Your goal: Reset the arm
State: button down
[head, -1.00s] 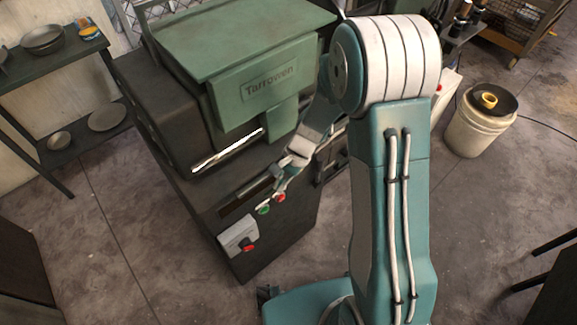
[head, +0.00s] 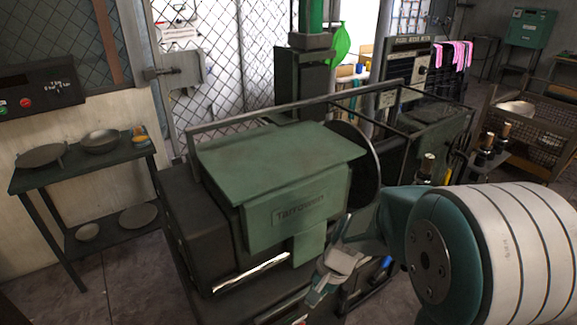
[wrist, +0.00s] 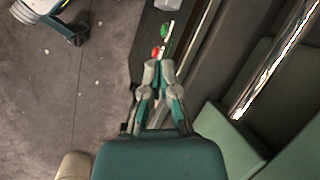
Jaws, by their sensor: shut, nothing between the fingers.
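My gripper (wrist: 158,72) is shut and empty in the wrist view, its two fingertips together. It hangs over the dark front part of the machine, close to a red button (wrist: 155,52) and a green button (wrist: 166,31); I cannot tell whether it touches either. In the head view my gripper (head: 316,291) is small, near the bottom edge, in front of the green machine (head: 320,205) marked "Tarrowen". My arm reaches in from the lower right, and its large joint hides part of the scene there.
A bright metal rod (head: 250,273) lies along the machine's front, beside my gripper. A dark shelf (head: 95,162) with bowls and plates stands at left. A wire basket cart (head: 515,125) is at right. In the wrist view, open floor (wrist: 60,90) lies left of the machine.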

jog(key=s+d+r+n+t+h, duration=0.2)
jog(key=s+d+r+n+t, duration=0.1)
jog(key=s+r, duration=0.4)
jog(key=s+d+r+n+t+h, duration=0.2)
jog(key=s+d+r, duration=0.3)
jog(key=r, duration=0.6)
jog(key=shift+s+r+n+t, duration=0.2)
jog(key=shift+s+n+t, duration=0.4)
jog(key=shift+s+t, duration=0.35)
